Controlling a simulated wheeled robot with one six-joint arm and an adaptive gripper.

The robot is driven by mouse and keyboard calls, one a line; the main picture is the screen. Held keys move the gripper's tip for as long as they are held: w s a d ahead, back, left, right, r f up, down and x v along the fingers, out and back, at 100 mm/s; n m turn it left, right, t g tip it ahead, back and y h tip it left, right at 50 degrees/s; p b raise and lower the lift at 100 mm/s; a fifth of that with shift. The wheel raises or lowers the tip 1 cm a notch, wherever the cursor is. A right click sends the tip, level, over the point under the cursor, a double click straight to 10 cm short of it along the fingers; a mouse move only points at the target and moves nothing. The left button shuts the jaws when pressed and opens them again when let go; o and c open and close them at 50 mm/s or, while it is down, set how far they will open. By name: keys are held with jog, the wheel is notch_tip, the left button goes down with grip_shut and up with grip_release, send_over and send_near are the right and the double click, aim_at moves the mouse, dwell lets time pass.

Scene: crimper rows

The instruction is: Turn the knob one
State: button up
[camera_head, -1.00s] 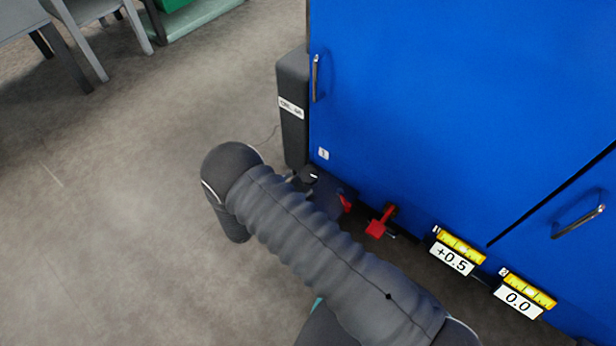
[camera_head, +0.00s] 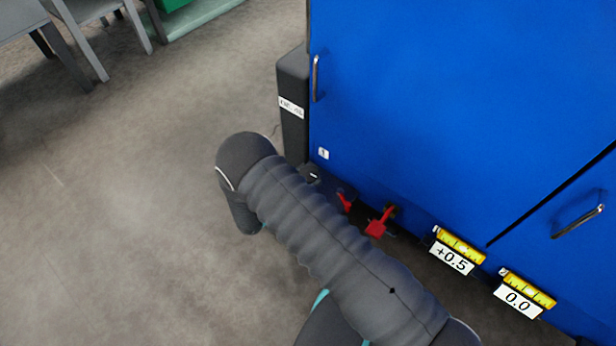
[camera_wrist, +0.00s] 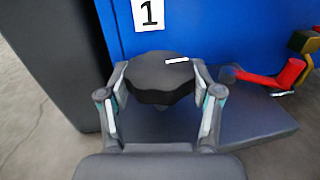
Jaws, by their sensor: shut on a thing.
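The knob one is a dark, lobed knob (camera_wrist: 160,76) with a white line mark on its top, below a "1" label (camera_wrist: 148,14) on the blue cabinet. In the wrist view my gripper (camera_wrist: 160,92) has one finger on each side of the knob and is shut on it. The white mark points to the right there, tilted slightly upward. In the head view the knob (camera_head: 312,174) shows in part beyond my arm, which hides my gripper.
Red-handled levers (camera_head: 376,226) (camera_wrist: 272,78) stand right of the knob. Yellow gauges (camera_head: 459,247) with "+0.5" and "0.0" plates sit further right. The blue cabinet (camera_head: 430,110) rises behind. A dark grey post (camera_head: 292,125) stands left. Open floor lies left.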

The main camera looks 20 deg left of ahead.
jog(key=shift+d+n+t+y, duration=0.1)
jog(key=shift+n+t+y, duration=0.95)
jog(key=shift+y, duration=0.65)
jog(key=o, duration=1.1)
jog(key=shift+o, duration=0.2)
jog(key=v, duration=1.2)
jog(key=shift+r, duration=0.2)
